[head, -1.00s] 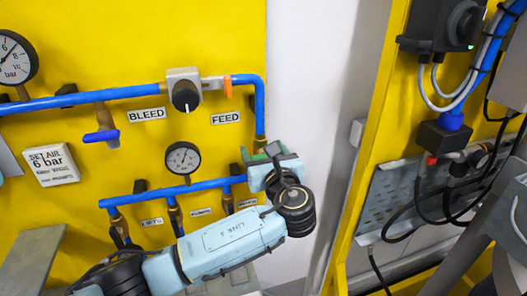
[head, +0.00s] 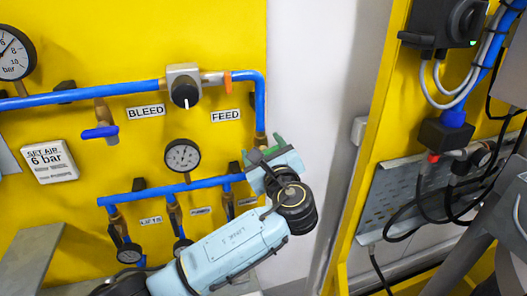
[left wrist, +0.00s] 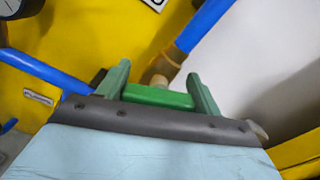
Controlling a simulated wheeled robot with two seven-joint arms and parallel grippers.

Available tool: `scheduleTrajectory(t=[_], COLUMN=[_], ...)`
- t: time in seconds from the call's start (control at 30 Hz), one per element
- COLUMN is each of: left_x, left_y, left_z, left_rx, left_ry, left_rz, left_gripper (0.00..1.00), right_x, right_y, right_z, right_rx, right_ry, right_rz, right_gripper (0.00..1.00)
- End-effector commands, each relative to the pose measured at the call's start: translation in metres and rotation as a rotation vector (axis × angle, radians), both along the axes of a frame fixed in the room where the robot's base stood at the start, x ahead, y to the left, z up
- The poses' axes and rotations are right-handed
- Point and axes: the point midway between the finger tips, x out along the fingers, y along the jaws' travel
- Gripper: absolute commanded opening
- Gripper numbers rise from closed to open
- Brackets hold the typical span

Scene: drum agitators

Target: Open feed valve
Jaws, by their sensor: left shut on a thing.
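The feed valve's green handle (left wrist: 158,97) sits between the two green fingers of my left gripper (left wrist: 160,88) in the left wrist view. A brass fitting behind it joins the blue pipe above. In the head view, my left gripper (head: 265,151) is at the lower end of the blue pipe that bends down right of the FEED label (head: 226,115). It is shut on the handle and tilted against the pipe. The handle is mostly hidden there by the gripper. My right gripper is not in view.
A regulator knob (head: 185,92), a BLEED valve with a blue handle (head: 101,132) and a gauge (head: 182,155) are on the yellow panel. A lower blue manifold (head: 165,188) runs left of my gripper.

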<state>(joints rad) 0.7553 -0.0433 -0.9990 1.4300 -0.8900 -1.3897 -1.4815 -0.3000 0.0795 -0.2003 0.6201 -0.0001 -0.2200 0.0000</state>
Motion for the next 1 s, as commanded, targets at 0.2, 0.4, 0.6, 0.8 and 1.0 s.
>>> scheduleTrajectory(t=[0.2, 0.4, 0.6, 0.8, 1.0], left_x=[-0.0004, -0.0006, -0.0004, -0.0003, -0.0003], left_y=[0.0006, 0.0009, 0.0013, 0.0014, 0.0014], left_z=[-0.001, -0.0009, -0.0003, 0.0, 0.0001], left_rx=[-0.126, -0.193, -0.219, -0.22, -0.22], left_ry=[-0.04, -0.062, -0.072, -0.072, -0.072], left_rz=[0.001, 0.001, 0.001, 0.001, 0.001], left_gripper=[0.43, 0.43, 0.43, 0.43, 0.72], right_x=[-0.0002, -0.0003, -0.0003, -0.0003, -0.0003], right_y=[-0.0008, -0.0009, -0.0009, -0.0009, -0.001], right_z=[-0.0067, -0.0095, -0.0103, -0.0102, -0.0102], right_rx=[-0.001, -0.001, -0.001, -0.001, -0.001], right_ry=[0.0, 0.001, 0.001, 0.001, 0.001], right_rz=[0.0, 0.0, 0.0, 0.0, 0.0], right_gripper=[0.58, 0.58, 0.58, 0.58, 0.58])
